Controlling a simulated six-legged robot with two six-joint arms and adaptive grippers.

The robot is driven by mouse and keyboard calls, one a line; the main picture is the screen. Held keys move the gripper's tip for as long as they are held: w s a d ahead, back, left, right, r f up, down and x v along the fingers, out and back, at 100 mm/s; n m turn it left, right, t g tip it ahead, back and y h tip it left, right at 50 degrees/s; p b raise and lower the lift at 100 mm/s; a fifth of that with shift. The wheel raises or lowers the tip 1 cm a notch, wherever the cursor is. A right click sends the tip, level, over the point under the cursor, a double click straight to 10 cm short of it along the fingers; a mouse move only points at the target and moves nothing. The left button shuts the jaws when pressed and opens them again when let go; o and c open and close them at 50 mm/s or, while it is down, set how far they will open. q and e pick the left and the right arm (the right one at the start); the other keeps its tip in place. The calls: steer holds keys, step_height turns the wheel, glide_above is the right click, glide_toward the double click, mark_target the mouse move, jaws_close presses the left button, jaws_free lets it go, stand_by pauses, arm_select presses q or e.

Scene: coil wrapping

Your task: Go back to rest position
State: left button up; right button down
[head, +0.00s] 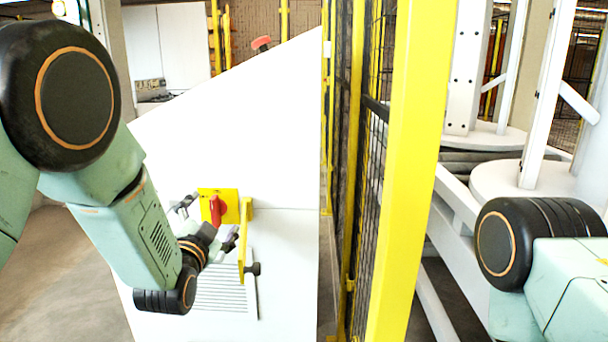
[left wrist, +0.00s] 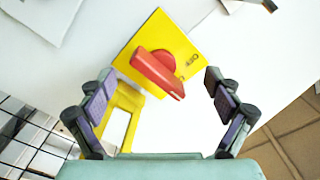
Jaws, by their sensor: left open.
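My left gripper (head: 208,224) reaches in from the left in the head view, in front of a white cabinet (head: 270,150). Its two fingers stand apart with nothing between them; they also show in the left wrist view (left wrist: 164,105). A red rotary switch (head: 216,209) on a yellow plate (head: 231,196) is on the cabinet just beyond the fingers. In the left wrist view the red handle (left wrist: 158,72) lies ahead of the open fingers, apart from them, and tilts down to the right. My right arm enters at the right edge; its gripper is out of view.
A yellow bracket (head: 246,240) juts from the cabinet right beside the left gripper. Below is a vent grille (head: 224,292). A yellow post (head: 415,150) and black mesh fence (head: 368,180) stand right of the cabinet. White machinery (head: 520,180) stands beyond the right arm.

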arm_select(q)
steer(key=n+b, duration=0.1)
steer(key=n, duration=0.2)
steer(key=shift+n, duration=0.4)
steer(key=n+b, duration=0.1)
steer(key=n, duration=0.3)
steer(key=shift+n+b, duration=0.35)
steer(key=shift+n, duration=0.05)
